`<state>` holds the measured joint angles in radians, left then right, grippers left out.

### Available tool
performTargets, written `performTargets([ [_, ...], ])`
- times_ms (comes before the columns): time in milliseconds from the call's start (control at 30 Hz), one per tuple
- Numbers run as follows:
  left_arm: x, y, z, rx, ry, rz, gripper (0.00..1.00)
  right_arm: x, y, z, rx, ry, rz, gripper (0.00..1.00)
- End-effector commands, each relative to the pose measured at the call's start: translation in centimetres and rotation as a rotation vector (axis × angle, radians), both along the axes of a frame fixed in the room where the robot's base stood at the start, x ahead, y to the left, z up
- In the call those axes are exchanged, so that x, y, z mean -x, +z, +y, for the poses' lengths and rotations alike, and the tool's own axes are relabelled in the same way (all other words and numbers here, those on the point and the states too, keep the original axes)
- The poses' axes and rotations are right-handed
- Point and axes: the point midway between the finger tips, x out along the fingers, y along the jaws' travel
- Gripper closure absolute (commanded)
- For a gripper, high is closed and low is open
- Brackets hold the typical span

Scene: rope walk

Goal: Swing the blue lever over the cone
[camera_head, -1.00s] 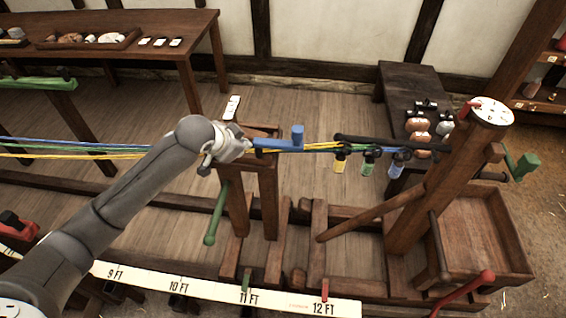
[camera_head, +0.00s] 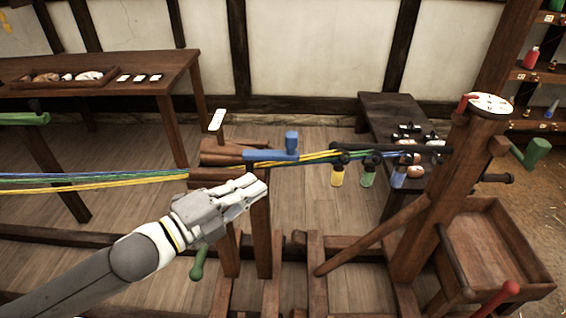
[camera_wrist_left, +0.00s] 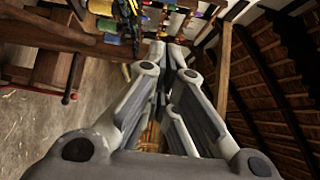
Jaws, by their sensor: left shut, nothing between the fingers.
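The blue lever (camera_head: 270,156) lies roughly level in the head view, at the right end of a brown wooden piece (camera_head: 222,151) that looks like the cone. Its upright blue knob stands at its right end. Blue, green and yellow strands (camera_head: 100,181) run from the left to this wooden piate and continue right from the lever. My left gripper (camera_head: 262,187) is shut and empty, below and in front of the lever, apart from it. In the left wrist view its fingers (camera_wrist_left: 167,58) are close together. My right gripper is not in view.
A wooden post (camera_head: 440,205) with a white round top stands at the right. Yellow, green and blue bobbins (camera_head: 368,174) hang left of it. A green handle (camera_head: 198,262) hangs below my left gripper. A table (camera_head: 150,75) stands at the back left.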

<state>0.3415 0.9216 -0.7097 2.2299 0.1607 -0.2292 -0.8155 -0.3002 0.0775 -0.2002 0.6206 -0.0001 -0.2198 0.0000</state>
Motion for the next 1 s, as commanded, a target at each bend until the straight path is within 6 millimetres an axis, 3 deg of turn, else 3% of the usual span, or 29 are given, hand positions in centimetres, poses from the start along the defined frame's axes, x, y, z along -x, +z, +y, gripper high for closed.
performTargets([
  [467, -0.3, 0.2, -0.4, 0.001, -0.004, -0.008, 1.00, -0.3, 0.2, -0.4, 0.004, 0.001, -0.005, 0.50],
  [1000, -6.4, 0.4, -6.7, 0.002, -0.004, -0.005, 1.00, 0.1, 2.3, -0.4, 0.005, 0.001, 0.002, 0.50],
])
